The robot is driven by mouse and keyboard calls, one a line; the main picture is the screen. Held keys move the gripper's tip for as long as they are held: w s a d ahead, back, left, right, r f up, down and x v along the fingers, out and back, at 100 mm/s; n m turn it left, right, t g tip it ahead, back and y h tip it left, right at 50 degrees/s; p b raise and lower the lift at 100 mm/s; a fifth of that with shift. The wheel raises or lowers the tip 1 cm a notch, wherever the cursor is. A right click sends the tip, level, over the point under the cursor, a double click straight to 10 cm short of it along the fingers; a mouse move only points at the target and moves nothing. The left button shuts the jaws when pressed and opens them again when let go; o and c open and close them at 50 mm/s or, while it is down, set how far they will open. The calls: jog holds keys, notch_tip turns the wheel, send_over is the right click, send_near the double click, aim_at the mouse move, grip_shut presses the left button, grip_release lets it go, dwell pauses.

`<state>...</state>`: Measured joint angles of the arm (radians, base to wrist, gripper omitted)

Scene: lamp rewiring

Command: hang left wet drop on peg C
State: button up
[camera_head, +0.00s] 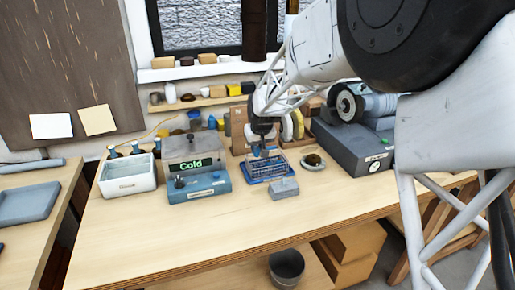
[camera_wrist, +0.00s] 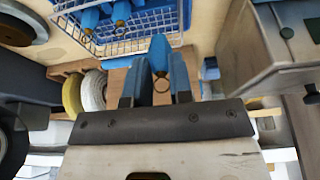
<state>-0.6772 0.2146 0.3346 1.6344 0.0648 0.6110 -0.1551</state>
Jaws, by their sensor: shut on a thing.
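My gripper (camera_head: 262,140) is over the wire basket (camera_head: 268,168) on the workbench. In the wrist view my gripper (camera_wrist: 153,80) is shut on a blue drop (camera_wrist: 158,52) with a small ring at its end. More blue drops (camera_wrist: 120,12) lie in the wire basket (camera_wrist: 142,41), which stands in a blue tray (camera_head: 251,180). I cannot tell from the pictures whether the held drop is the left one. A wooden board (camera_head: 238,127) with a letter stands behind the basket. Peg C cannot be made out; my gripper and arm cover part of that area.
A control box with a "Cold" display (camera_head: 193,181) and a white bin (camera_head: 127,174) stand left of the basket. A grey block (camera_head: 285,188) lies in front of it. A dark grey machine (camera_head: 352,146) stands to the right. The bench front is clear.

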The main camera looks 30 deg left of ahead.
aim_at(240, 121)
jog(key=w+a+r+t+y, duration=0.1)
jog(key=w+a+r, duration=0.1)
jog(key=a+r, duration=0.2)
jog(key=shift+a+r, duration=0.25)
jog(key=shift+a, duration=0.85)
jog(key=shift+w+a, duration=0.2)
jog(key=shift+w, duration=0.05)
jog(key=shift+w+a+f, duration=0.2)
jog(key=shift+w+a, duration=0.55)
jog(key=shift+a, duration=0.05)
jog(key=shift+w+a+f, duration=0.25)
jog(key=shift+w+a, duration=0.5)
jog(key=shift+w, duration=0.05)
jog(key=shift+w+a+f, duration=0.2)
jog(key=shift+w+a, duration=0.55)
jog(key=shift+a, duration=0.05)
jog(key=shift+w+a, duration=0.15)
jog(key=o, duration=0.5)
jog(key=shift+o, duration=0.2)
